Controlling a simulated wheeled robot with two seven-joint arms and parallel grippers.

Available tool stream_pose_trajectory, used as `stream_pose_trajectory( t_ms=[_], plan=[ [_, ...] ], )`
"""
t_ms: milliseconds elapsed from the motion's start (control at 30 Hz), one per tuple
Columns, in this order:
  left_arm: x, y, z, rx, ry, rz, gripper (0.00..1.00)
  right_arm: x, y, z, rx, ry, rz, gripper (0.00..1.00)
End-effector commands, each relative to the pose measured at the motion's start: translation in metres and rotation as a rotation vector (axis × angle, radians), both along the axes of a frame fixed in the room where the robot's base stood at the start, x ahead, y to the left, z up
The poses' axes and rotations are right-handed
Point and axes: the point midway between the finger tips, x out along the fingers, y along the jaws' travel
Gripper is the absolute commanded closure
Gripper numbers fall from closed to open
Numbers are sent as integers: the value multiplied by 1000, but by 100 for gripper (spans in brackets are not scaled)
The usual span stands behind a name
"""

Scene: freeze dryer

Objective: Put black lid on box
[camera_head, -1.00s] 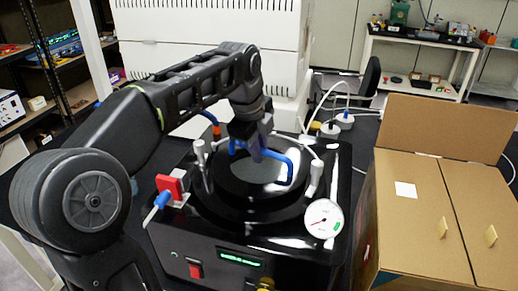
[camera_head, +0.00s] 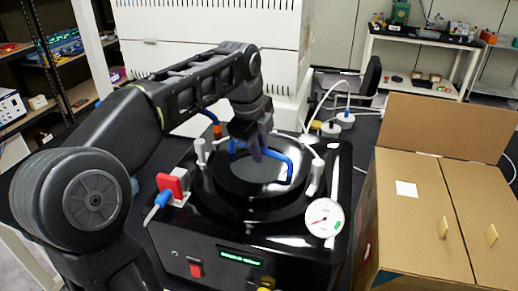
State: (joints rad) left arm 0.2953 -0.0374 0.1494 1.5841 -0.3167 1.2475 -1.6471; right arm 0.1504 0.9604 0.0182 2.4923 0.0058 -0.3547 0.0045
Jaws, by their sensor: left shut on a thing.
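The black lid (camera_head: 231,181) is round, with a grey disc in its middle and a blue handle (camera_head: 289,166) across its top. In the head view it is at the top of the black freeze dryer (camera_head: 305,258). My left gripper (camera_head: 256,150) reaches down from above and is shut on the lid's blue handle. The fingers partly hide the handle. I cannot tell how large any gap under the lid is. My right gripper is not in view.
Pale clamp posts stand around the lid. A red-and-blue valve (camera_head: 170,187) is at the dryer's left, and a round gauge (camera_head: 324,217) is at its front right. A white cabinet (camera_head: 215,35) stands behind. White tubing and small bottles lie behind the dryer.

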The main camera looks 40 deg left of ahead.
Motion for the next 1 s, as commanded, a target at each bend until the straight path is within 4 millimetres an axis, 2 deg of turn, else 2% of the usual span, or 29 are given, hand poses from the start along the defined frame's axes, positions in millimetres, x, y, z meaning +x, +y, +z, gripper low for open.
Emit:
stream_pose_trajectory(
  t_ms=[1000],
  plan=[
    [0,0,-11,0,-3,0,100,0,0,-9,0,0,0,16]
  ],
)
